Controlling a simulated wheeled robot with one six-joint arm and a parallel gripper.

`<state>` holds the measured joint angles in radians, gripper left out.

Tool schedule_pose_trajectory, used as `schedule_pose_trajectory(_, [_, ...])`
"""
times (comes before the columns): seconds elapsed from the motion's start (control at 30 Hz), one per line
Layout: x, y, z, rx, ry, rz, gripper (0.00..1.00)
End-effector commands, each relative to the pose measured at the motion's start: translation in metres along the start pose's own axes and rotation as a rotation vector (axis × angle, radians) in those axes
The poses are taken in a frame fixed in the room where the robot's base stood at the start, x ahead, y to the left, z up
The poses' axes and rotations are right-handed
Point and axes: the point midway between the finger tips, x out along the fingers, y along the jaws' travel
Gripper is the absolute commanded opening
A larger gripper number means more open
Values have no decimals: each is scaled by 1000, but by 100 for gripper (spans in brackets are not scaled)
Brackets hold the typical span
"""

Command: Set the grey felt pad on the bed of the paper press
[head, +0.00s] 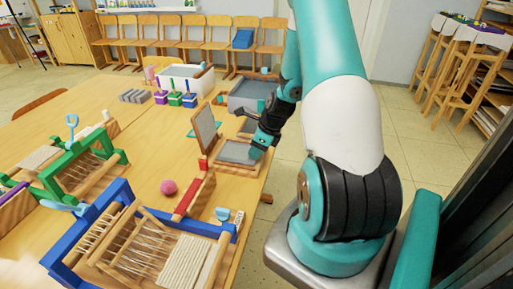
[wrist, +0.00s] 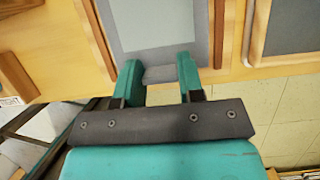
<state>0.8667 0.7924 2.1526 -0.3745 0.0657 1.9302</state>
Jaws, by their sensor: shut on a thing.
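My gripper (head: 257,151) is over the near right part of the paper press, at the table's right edge. In the wrist view my gripper (wrist: 160,82) is shut on a small grey block or tab (wrist: 162,74) at the edge of the grey felt pad (wrist: 150,22). The pad looks light grey and flat, over a darker grey surface that seems to be the press bed (wrist: 187,52). In the head view the press has a raised grey panel (head: 206,126) left of the grey flat area (head: 237,152). I cannot tell whether the pad touches the bed.
A blue loom (head: 115,195) and a green loom (head: 85,165) stand at left. A pink ball (head: 168,187) and a red-topped wooden piece (head: 195,194) lie nearer. A grey tray (head: 250,93) and a white bin (head: 185,80) stand behind.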

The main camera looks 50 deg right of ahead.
Motion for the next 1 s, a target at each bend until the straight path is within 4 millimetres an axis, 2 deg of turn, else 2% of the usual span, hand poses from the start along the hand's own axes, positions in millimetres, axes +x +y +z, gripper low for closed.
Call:
schedule_pose_trajectory(0.33, [0, 0, 0, 0, 0, 0, 13])
schedule_pose_trajectory(0.37, [0, 0, 0, 0, 0, 0, 38])
schedule_pose_trajectory(0.4, [0, 0, 0, 0, 0, 0, 47])
schedule_pose_trajectory(0.5, [0, 0, 0, 0, 0, 0, 65])
schedule_pose_trajectory(0.83, [-4, 0, 0, 0, 0, 0, 65])
schedule_pose_trajectory(1.0, [-31, -1, 0, 1, -1, -5, 65])
